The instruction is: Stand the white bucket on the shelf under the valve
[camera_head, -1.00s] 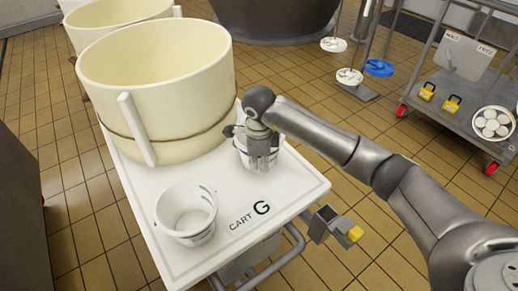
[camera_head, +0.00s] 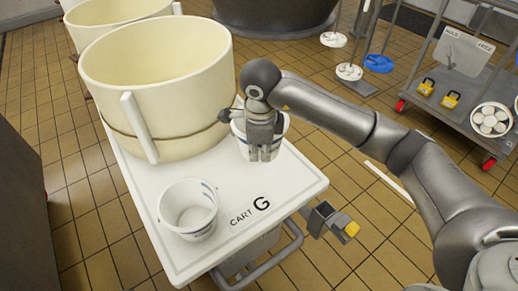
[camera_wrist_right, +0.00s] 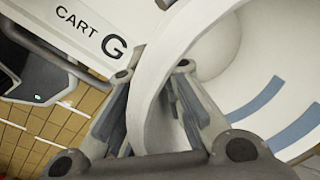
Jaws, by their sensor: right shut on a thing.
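A white bucket (camera_head: 283,124) is in my right gripper (camera_head: 262,143) and hangs just above the white cart top (camera_head: 255,190), beside the big cream vat. In the right wrist view the fingers (camera_wrist_right: 155,72) straddle the wall of this bucket (camera_wrist_right: 238,62), which has blue marks inside, and are shut on it. A second white bucket (camera_head: 188,212) stands upright and empty at the near end of the cart. My left gripper is not in view. I cannot make out the valve or its shelf.
The big cream vat (camera_head: 160,85) with a handle fills the cart's far part. A grey trolley (camera_head: 465,95) with yellow padlocks and a round tray stands at the right.

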